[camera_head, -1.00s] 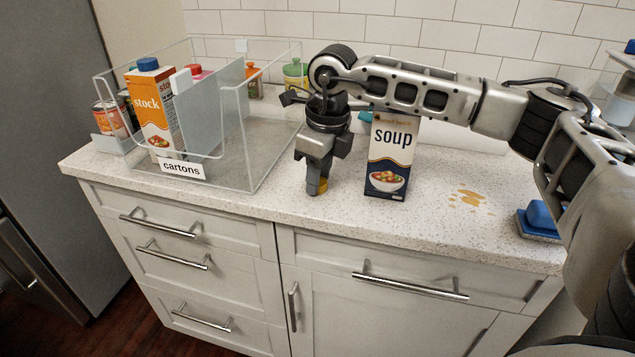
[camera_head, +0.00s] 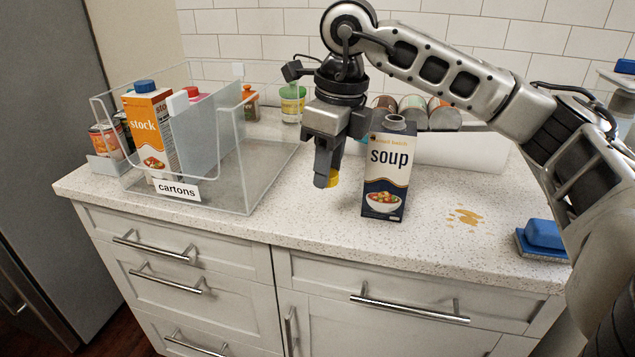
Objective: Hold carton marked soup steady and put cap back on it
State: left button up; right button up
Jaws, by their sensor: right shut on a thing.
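The soup carton (camera_head: 385,180) stands upright on the counter, with its grey spout (camera_head: 395,122) bare on top. My right gripper (camera_head: 326,180) points down just left of the carton, above the counter. The gripper is apart from the carton. My left gripper is not in view.
A clear bin (camera_head: 240,185) labelled cartons holds an orange stock carton (camera_head: 150,128) at left. Cans (camera_head: 411,108) lie behind the soup carton. The counter front is clear.

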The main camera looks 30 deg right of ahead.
jog(key=s+a+r, duration=0.1)
jog(key=s+r, duration=0.2)
jog(key=s, duration=0.5)
jog(key=shift+s+a+r+b, duration=0.35)
jog(key=shift+r+b, duration=0.05)
jog(key=shift+b, duration=0.05)
jog(key=w+a+f+n+g, duration=0.1)
jog(key=a+f+n, duration=0.3)
jog(key=f+n, duration=0.5)
jog(key=w+a+f+n+g, duration=0.1)
jog(key=w+a+f+n, duration=0.2)
jog(key=f+n, duration=0.6)
jog(key=a+n, duration=0.1)
jog(key=n, duration=1.1)
jog(key=shift+w+a+f+g+h, duration=0.2)
jog(key=shift+w+f+g+h, duration=0.1)
jog(key=shift+f, duration=0.1)
jog(key=shift+s, duration=0.1)
